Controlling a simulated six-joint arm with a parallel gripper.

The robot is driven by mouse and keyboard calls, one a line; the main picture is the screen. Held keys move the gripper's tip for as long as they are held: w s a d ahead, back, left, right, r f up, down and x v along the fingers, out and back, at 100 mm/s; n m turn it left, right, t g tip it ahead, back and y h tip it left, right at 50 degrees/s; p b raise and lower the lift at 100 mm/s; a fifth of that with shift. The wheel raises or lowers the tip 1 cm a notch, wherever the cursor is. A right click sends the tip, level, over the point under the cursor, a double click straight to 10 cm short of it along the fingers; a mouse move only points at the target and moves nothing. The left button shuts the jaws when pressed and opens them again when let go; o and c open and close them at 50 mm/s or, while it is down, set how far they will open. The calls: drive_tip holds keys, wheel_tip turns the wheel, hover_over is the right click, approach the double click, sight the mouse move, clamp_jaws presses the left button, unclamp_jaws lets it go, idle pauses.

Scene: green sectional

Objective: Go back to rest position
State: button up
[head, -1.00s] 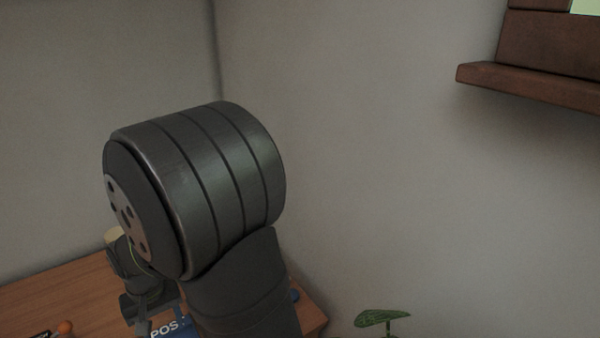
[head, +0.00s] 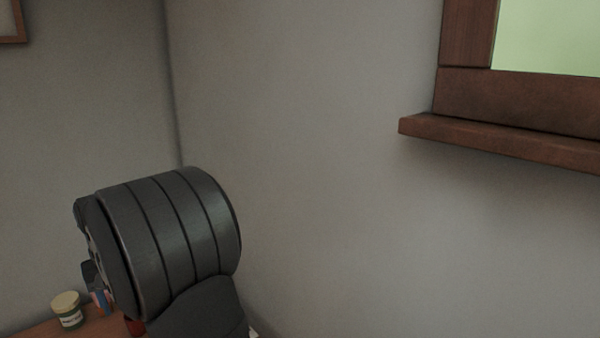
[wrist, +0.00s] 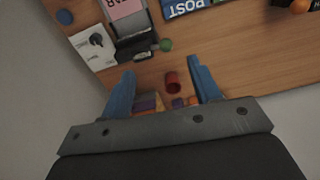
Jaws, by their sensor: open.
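My gripper (wrist: 163,92) shows in the wrist view, with its two blue fingers spread apart and nothing held between them. It points down over a wooden table (wrist: 232,65). A small red cylinder (wrist: 172,81) lies on the table, seen in the gap between the fingers. In the head view my dark arm joint fills the lower left, and the gripper itself is hidden there.
The wrist view shows a blue POST item (wrist: 186,6), a dark holder with a pink piece (wrist: 124,9), a white card (wrist: 93,45), a green ball (wrist: 166,45) and an orange ball (wrist: 299,6). The head view shows a jar (head: 68,311), walls and a wooden window ledge (head: 500,140).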

drive_tip(key=s+a+r, duration=0.1)
drive_tip(key=a, duration=1.2)
drive_tip(key=shift+s+r, duration=0.15)
drive_tip(key=shift+s, duration=0.2)
drive_tip(key=w+d, duration=0.3)
drive_tip(key=d, duration=0.7)
drive_tip(key=s+d+f, duration=0.4)
drive_tip(key=s+f, duration=0.1)
drive_tip(key=shift+f, duration=0.3)
drive_tip(key=shift+r, duration=0.1)
